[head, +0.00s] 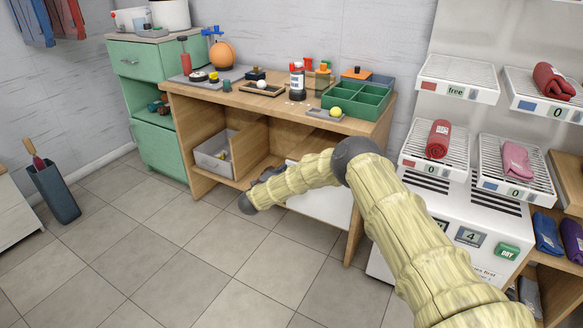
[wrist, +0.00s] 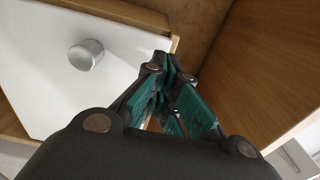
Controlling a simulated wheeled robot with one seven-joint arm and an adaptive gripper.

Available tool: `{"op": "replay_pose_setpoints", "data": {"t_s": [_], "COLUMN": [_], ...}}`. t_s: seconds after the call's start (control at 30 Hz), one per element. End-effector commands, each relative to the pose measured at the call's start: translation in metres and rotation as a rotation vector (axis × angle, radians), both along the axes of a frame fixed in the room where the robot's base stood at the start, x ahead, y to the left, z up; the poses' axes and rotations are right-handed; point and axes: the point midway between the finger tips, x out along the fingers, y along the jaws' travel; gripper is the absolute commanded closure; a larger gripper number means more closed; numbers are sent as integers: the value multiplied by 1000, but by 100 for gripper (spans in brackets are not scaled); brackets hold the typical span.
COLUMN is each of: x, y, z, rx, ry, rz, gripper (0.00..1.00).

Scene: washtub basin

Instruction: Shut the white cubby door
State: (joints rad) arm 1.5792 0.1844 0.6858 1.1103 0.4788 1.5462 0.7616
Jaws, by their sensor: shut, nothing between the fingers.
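The white cubby door (head: 322,206) is at the right part of the wooden bench's underside, partly hidden by my arm in the head view. In the wrist view the white door (wrist: 60,82) fills the upper left, with a round grey knob (wrist: 86,54). Its edge stands apart from the wooden panel on the right, with a brown opening between them, so it looks ajar. My gripper (wrist: 172,68) is shut and empty, its tips close beside the door's edge; I cannot tell if they touch. In the head view my gripper (head: 268,174) is mostly hidden behind my arm.
The wooden bench (head: 290,118) carries a green divided tray (head: 356,100) and bottles. A grey bin (head: 214,152) sits in the left cubby. A white dryer unit (head: 450,215) stands to the right, a green cabinet (head: 158,150) to the left. The tiled floor in front is clear.

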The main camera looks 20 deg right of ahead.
Motion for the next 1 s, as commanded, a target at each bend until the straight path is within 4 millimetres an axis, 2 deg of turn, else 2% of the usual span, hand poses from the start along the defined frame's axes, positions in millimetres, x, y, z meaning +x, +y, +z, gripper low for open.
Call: {"op": "replay_pose_setpoints", "data": {"t_s": [0.03,0.1,0.5,0.87,1.0], "x": [-5,-15,-64,-77,-89], "y": [14,24,64,77,91], "z": [1,1,-2,-6,-25], "rx": [1,1,2,-3,-43], "ry": [4,5,6,16,97], "rz": [8,9,2,13,106], "gripper": [100,100,100,100,100]}}
